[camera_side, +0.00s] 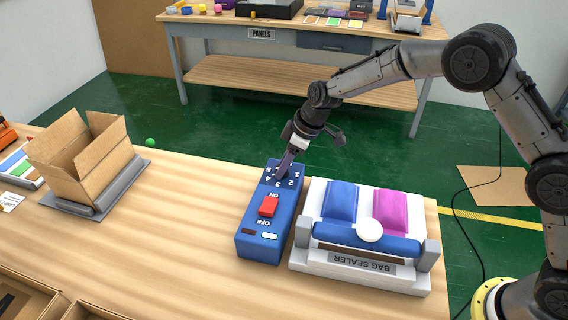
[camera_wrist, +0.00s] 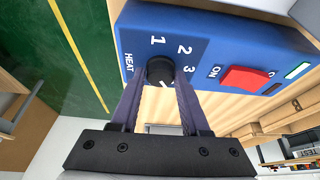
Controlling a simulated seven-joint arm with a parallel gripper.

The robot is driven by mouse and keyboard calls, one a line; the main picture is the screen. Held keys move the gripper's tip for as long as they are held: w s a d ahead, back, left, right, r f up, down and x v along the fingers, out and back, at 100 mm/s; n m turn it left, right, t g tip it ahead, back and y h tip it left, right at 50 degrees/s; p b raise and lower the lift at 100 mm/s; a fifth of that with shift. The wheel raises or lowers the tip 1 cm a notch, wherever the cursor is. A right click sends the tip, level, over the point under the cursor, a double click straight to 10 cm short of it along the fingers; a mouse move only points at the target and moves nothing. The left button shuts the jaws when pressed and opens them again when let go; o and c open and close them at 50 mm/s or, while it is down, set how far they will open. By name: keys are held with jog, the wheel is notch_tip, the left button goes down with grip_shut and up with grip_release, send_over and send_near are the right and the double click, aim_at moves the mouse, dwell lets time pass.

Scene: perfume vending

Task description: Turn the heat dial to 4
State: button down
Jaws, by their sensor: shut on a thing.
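The blue control box (camera_side: 254,226) stands on the wooden table, with its heat dial at the far end. In the wrist view the black heat dial (camera_wrist: 160,70) shows beside the word HEAT and the white numbers 1, 2 and 3 on the box face (camera_wrist: 205,22). My gripper (camera_side: 283,172) is over the far end of the box. In the wrist view my gripper's two fingers (camera_wrist: 158,88) close around the dial. The fingers hide part of the dial and the other numbers. I cannot tell which number its pointer faces.
A red ON/OFF switch (camera_side: 268,206) sits on the same box, near the dial. The white bag sealer (camera_side: 365,262) stands close on the right. An open cardboard box (camera_side: 80,165) is at the left. The table between is clear.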

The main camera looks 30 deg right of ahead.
jog(key=shift+n, duration=0.7)
jog(key=shift+c, duration=1.9)
grip_release()
jog(key=v, duration=1.4)
jog(key=shift+w, duration=0.3)
jog(key=shift+d, duration=0.15)
